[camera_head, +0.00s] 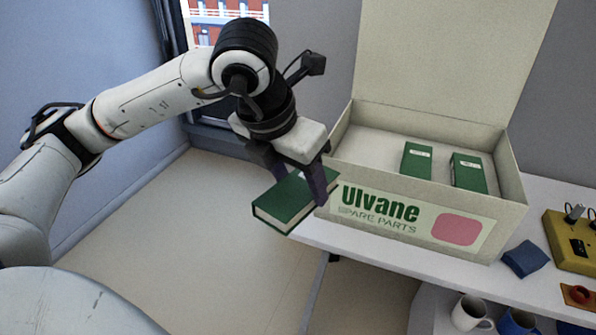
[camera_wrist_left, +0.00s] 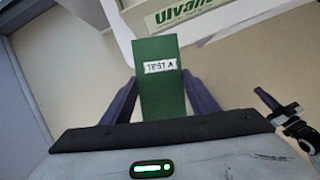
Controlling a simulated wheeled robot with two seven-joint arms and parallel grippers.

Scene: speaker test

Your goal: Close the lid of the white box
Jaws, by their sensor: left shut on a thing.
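The white box (camera_head: 345,158) stands on the table with its lid (camera_head: 455,55) raised upright at the back. Its front label reads "Ulvane SPARE PARTS". Two green boxes, one on the left (camera_head: 416,161) and one on the right (camera_head: 468,172), stand inside it. My left gripper (camera_head: 318,186) is shut on a green book-like box (camera_head: 285,204), left of the white box's front corner and off the table's edge. In the left wrist view this held box (camera_wrist_left: 161,95) carries a "TEST A" label between the fingers.
A white table (camera_head: 565,205) bears the white box. A blue cloth-like item (camera_head: 525,259) and a yellow device (camera_head: 572,241) are at the right. A white mug (camera_head: 470,312) and a blue mug (camera_head: 517,322) stand lower down. The floor at left is clear.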

